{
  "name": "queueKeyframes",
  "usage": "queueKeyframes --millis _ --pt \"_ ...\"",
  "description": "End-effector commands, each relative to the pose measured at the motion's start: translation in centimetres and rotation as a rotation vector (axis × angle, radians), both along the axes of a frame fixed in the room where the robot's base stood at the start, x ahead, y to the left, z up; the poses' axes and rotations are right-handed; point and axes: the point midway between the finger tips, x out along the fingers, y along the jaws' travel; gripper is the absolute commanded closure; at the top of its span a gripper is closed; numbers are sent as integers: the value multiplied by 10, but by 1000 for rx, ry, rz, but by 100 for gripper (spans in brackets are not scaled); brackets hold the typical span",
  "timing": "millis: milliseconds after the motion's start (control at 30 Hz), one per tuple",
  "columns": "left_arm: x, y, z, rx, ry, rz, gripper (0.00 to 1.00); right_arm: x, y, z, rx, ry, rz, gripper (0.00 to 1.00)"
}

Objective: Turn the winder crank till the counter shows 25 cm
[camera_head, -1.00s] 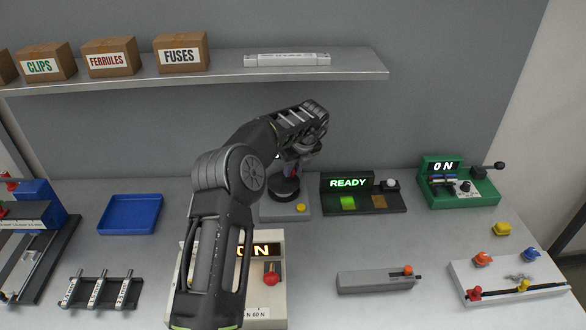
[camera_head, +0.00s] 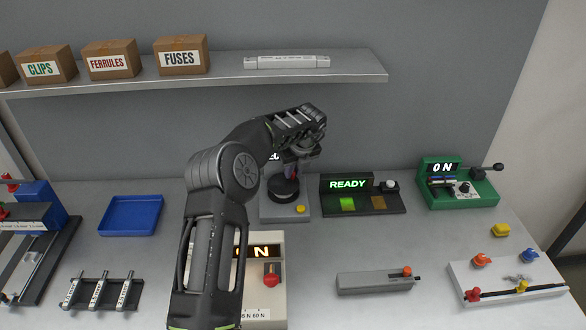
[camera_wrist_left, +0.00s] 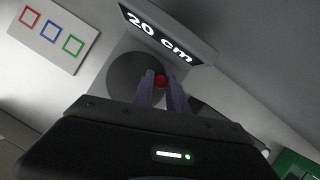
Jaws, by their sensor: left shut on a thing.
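The winder (camera_head: 272,208) is a grey box at the back middle with a black round drum (camera_head: 284,191) and a yellow button (camera_head: 300,209). My left gripper (camera_head: 291,170) reaches over it from above. In the left wrist view its fingers (camera_wrist_left: 162,92) are shut on the red crank knob (camera_wrist_left: 160,81), which stands over the dark disc (camera_wrist_left: 130,78). The counter (camera_wrist_left: 158,36) reads 20 cm in the left wrist view. In the head view my arm hides most of the counter. My right gripper is not in view.
A black READY unit (camera_head: 362,208) stands just right of the winder. A green 0 N device (camera_head: 470,200) is farther right. A blue tray (camera_head: 130,228) lies to the left. A shelf (camera_head: 220,80) with boxes (camera_head: 180,56) runs above. An N-display box (camera_head: 265,310) sits in front, partly behind my arm.

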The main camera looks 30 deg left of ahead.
Motion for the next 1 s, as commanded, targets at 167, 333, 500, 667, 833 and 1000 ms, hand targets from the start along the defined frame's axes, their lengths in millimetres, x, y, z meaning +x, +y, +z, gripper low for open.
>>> queueKeyframes --millis 167,333,500,667,833,1000 --pt "-3 -3 3 0 2 -105 100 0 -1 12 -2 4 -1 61" --pt "-6 -6 3 -1 2 -244 100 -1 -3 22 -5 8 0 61" --pt "-10 -10 1 -1 1 -404 100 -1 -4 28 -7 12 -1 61" --pt "-14 -13 0 0 -1 -555 100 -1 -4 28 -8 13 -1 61" --pt "-18 -15 0 0 -3 -714 100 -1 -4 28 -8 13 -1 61" --pt "-23 -17 0 -1 -2 -874 100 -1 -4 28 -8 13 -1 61"
